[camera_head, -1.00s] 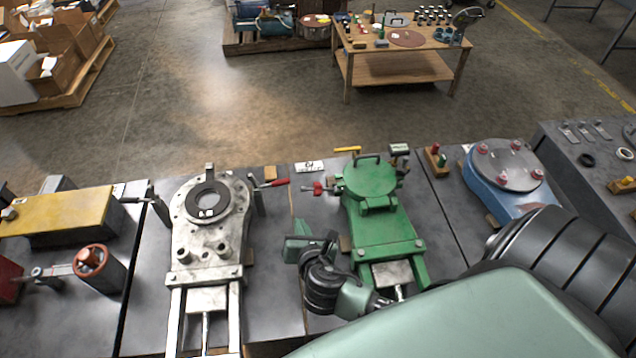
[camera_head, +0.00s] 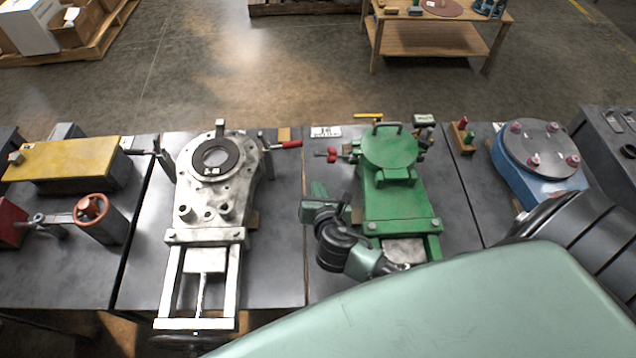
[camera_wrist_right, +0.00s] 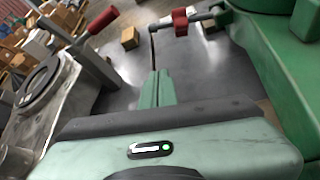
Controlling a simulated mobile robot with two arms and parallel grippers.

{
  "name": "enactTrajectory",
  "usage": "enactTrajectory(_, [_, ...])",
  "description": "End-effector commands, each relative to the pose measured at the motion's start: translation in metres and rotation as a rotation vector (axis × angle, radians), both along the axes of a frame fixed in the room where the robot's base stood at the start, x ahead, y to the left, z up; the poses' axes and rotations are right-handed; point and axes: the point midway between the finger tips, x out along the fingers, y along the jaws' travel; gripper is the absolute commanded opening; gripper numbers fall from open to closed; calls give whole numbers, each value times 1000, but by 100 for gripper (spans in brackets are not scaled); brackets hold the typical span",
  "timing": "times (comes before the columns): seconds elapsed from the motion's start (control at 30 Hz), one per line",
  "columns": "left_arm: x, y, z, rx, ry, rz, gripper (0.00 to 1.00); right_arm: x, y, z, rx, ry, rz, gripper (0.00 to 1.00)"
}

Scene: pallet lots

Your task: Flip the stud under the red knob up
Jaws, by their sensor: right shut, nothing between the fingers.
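The red knob (camera_head: 330,155) sits at the left side of the green valve body (camera_head: 388,200). In the right wrist view the red knob (camera_wrist_right: 180,22) is on a short horizontal rod. A thin dark stem (camera_wrist_right: 152,48) shows below the rod's left end; I cannot tell whether it is the stud. My right gripper (camera_head: 318,188) is shut and empty, in front of the knob and left of the green body. In the right wrist view its closed fingers (camera_wrist_right: 156,88) point toward the stem, and contact is unclear. My left gripper is not in view.
A silver valve (camera_head: 207,205) with a red-handled lever (camera_head: 288,144) stands to the left. A blue unit (camera_head: 535,165) stands to the right. A small wooden block (camera_wrist_right: 129,38) lies beyond the fingers.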

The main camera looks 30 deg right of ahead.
Motion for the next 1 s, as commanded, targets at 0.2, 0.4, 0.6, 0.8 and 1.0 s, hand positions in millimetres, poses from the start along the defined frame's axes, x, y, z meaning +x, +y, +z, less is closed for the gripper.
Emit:
enactTrajectory(0.2, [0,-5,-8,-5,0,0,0,42,-14,-23,-2,-2,-2,0])
enactTrajectory(0.4, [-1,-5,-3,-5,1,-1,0,67,-24,-22,1,-4,-1,0])
enactTrajectory(0.6, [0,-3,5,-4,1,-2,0,66,-31,-1,0,-1,-1,0])
enactTrajectory(0.8, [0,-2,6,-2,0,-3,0,66,-33,4,0,0,0,0])
enactTrajectory(1.0, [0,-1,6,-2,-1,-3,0,66,-33,3,0,0,0,0])
